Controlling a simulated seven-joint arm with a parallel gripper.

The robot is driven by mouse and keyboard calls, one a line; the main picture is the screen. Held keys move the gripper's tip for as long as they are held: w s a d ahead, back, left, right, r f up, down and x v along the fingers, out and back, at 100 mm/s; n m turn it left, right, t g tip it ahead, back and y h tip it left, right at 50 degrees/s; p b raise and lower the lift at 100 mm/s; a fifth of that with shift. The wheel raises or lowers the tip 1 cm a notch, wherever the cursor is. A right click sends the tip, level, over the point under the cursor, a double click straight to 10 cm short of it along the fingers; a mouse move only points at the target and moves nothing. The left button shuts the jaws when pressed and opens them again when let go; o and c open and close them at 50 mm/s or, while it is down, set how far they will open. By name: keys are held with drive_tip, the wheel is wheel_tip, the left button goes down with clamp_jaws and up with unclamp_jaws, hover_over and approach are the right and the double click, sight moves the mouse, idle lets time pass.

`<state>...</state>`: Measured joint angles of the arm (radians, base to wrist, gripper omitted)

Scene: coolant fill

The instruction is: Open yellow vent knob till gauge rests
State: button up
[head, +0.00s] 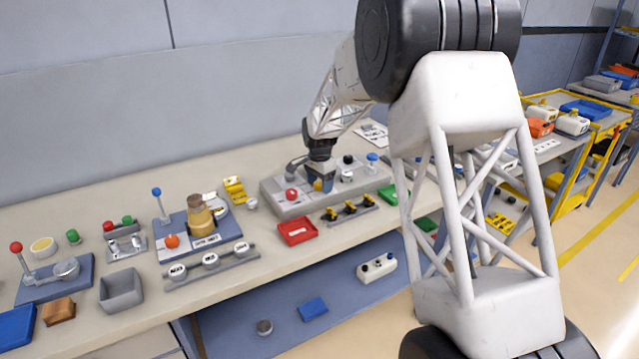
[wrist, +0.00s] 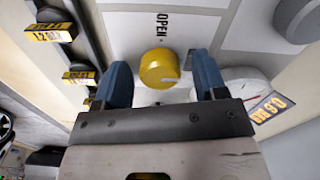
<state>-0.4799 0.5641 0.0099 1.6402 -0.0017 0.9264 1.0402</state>
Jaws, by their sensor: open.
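The yellow vent knob (wrist: 160,69) is in the wrist view, on a pale plate beside the printed word OPEN (wrist: 162,32). A small pale mark shows on its right side. My gripper (wrist: 164,82) is open, with one blue finger on each side of the knob and a visible gap on both sides. In the head view my gripper (head: 319,181) is over the grey panel block (head: 278,203), and the knob (head: 317,186) is mostly hidden by the fingers. A round gauge (wrist: 245,84) lies partly behind the right finger; its reading is hidden.
On the block, a red knob (head: 291,195) stands to the left, and a blue-topped part (head: 372,158) to the right. A red tray (head: 297,231) and a rack with yellow-and-black parts (head: 350,209) lie in front. My arm link blocks much of the right side.

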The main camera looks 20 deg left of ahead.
drive_tip(key=c, duration=0.9)
drive_tip(key=shift+n, duration=0.5)
drive_tip(key=n, duration=0.2)
drive_tip(key=shift+n, duration=0.3)
drive_tip(key=n, duration=0.4)
drive_tip(key=shift+n, duration=0.3)
drive_tip(key=n, duration=0.4)
drive_tip(key=shift+n, duration=2)
